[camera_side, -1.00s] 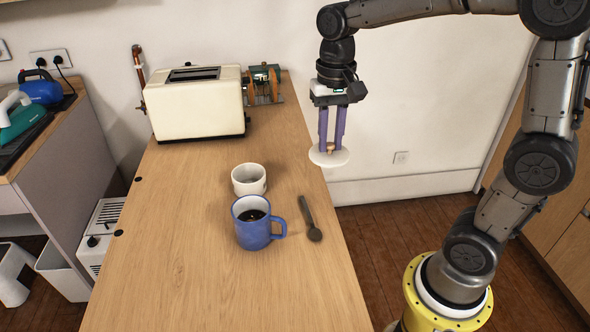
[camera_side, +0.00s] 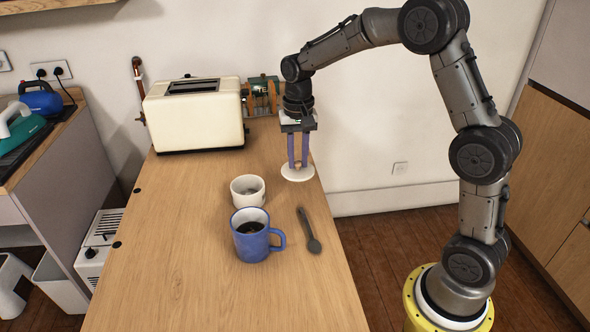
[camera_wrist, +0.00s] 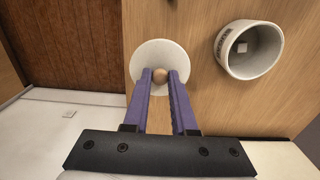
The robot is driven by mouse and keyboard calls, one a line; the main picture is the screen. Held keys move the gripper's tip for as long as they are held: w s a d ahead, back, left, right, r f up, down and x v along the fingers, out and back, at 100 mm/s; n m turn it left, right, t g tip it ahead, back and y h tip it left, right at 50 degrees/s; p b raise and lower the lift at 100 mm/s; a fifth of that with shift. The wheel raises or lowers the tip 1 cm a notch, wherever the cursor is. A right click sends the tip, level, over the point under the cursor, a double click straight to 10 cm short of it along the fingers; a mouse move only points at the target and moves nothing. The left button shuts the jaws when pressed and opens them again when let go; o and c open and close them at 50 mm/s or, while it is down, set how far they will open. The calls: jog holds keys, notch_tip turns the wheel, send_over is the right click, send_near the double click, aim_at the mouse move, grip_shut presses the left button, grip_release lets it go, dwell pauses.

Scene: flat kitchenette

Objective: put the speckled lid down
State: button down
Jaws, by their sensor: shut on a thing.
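The lid (camera_side: 298,174) is a pale round disc with a small tan knob; speckles are too fine to make out. My gripper (camera_side: 298,163) points down with its purple fingers shut on the knob. The lid is level, at or just above the counter near its right edge; I cannot tell whether it touches. In the wrist view the lid (camera_wrist: 150,52) lies between the fingertips (camera_wrist: 160,76) and the wood, close to the counter's edge.
A white cup (camera_side: 248,196) stands left of the lid, with a small pale block inside in the wrist view. A cream toaster (camera_side: 195,125) stands behind.

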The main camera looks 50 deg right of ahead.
aim_at(295, 170)
jog(key=f, duration=0.1)
jog(key=w+f, duration=0.1)
jog(key=f, duration=0.1)
jog(key=shift+d+f, duration=0.1)
jog(key=shift+f, duration=0.55)
jog(key=shift+f, duration=0.15)
jog(key=c, duration=0.7)
grip_release()
